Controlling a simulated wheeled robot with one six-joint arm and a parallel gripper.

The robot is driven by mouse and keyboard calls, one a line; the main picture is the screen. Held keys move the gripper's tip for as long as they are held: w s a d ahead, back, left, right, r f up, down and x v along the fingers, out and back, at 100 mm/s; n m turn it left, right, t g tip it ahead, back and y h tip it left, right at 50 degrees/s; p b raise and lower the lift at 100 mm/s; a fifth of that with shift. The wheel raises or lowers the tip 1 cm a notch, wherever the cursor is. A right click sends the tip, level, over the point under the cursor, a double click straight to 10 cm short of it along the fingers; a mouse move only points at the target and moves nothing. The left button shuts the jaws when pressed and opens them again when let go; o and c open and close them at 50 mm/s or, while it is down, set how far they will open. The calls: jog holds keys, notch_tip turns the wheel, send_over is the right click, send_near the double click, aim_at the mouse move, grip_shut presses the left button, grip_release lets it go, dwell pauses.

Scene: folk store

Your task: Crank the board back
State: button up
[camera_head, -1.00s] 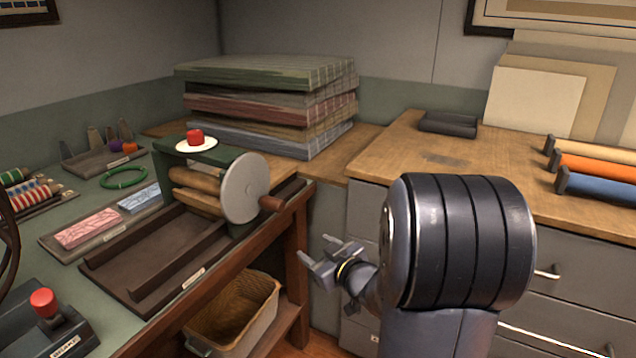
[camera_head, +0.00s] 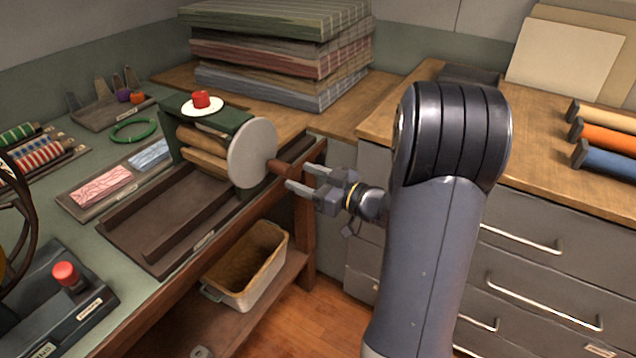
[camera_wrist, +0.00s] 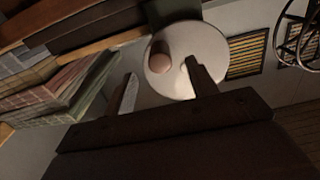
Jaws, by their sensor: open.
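A small roller press stands on the green bench, with a dark green frame (camera_head: 215,117), wooden rollers (camera_head: 200,150) and a pale round crank disc (camera_head: 250,153) on its right side. A brown crank handle (camera_head: 280,166) sticks out from the disc. A dark track (camera_head: 160,238) with rails runs from the press toward the front. I cannot make out a separate board on it. My gripper (camera_head: 297,177) is open, its fingers pointing at the handle from the right. In the wrist view the handle's round end (camera_wrist: 161,48) lies ahead, between the open fingers (camera_wrist: 160,85).
A red knob on a white disc (camera_head: 202,107) tops the press. A basket (camera_head: 250,262) sits on the shelf below. Stacked cloth (camera_head: 285,45) is behind. A red-button box (camera_head: 65,272) stands front left. A wooden counter (camera_head: 430,80) with drawers is at right.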

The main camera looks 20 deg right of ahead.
aim_at(290, 172)
jog(key=x, duration=0.6)
jog(key=shift+w+a, duration=0.1)
jog(key=shift+a, duration=0.05)
jog(key=shift+c, duration=0.4)
jog(key=c, duration=0.8)
jog(key=shift+o, duration=0.2)
